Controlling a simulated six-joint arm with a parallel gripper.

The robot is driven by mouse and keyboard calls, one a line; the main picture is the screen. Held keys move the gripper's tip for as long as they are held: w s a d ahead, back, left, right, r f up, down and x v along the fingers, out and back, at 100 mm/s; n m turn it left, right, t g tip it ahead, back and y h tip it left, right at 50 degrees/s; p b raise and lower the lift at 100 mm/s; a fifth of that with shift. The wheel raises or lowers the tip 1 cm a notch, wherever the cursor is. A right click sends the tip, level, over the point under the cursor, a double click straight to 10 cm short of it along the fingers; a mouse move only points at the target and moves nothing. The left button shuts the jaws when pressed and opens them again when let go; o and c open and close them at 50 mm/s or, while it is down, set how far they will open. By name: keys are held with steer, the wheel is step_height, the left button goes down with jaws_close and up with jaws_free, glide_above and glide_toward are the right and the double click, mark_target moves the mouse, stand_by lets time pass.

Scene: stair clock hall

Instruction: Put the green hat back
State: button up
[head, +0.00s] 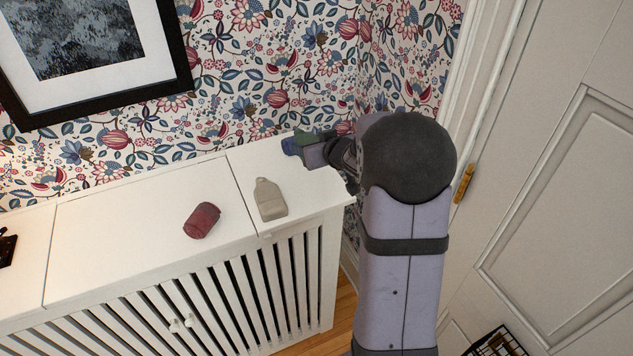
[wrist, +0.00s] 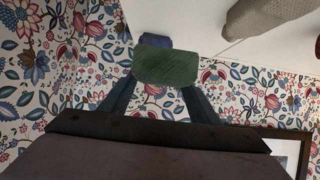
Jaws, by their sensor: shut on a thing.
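The green hat (wrist: 167,68) is a small, rounded, knitted-looking green piece between the fingertips of my gripper (wrist: 165,84). A blue part (wrist: 155,40) shows just beyond it; I cannot tell whether it belongs to the hat. In the head view the green hat (head: 302,139) is small and partly hidden by my gripper (head: 310,151), near the back right corner of the white radiator cover (head: 130,228). My gripper is shut on the hat. I cannot tell whether the hat touches the cover.
A beige bottle-shaped piece (head: 270,199) and a dark red rolled piece (head: 202,220) lie on the cover. A dark object (head: 7,248) is at its left. Patterned wall and a framed picture (head: 178,50) stand behind. A door (head: 570,190) and wire basket (head: 497,342) are right.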

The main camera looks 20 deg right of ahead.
mark_target(320, 189)
steer(key=shift+s+d+f, duration=0.15)
steer(key=shift+s+d, duration=0.15)
steer(key=shift+s, duration=0.2)
steer(key=shift+s+d+f, duration=0.1)
steer(key=shift+s+d, duration=0.2)
steer(key=shift+s, duration=0.2)
steer(key=shift+f, duration=5)
steer(key=shift+b, duration=0.3)
steer(key=shift+f, duration=0.2)
steer(key=o, duration=1.1)
steer(key=shift+r, duration=0.15)
steer(key=shift+r, duration=0.1)
steer(key=v, duration=1.2)
steer(key=shift+b, duration=0.35)
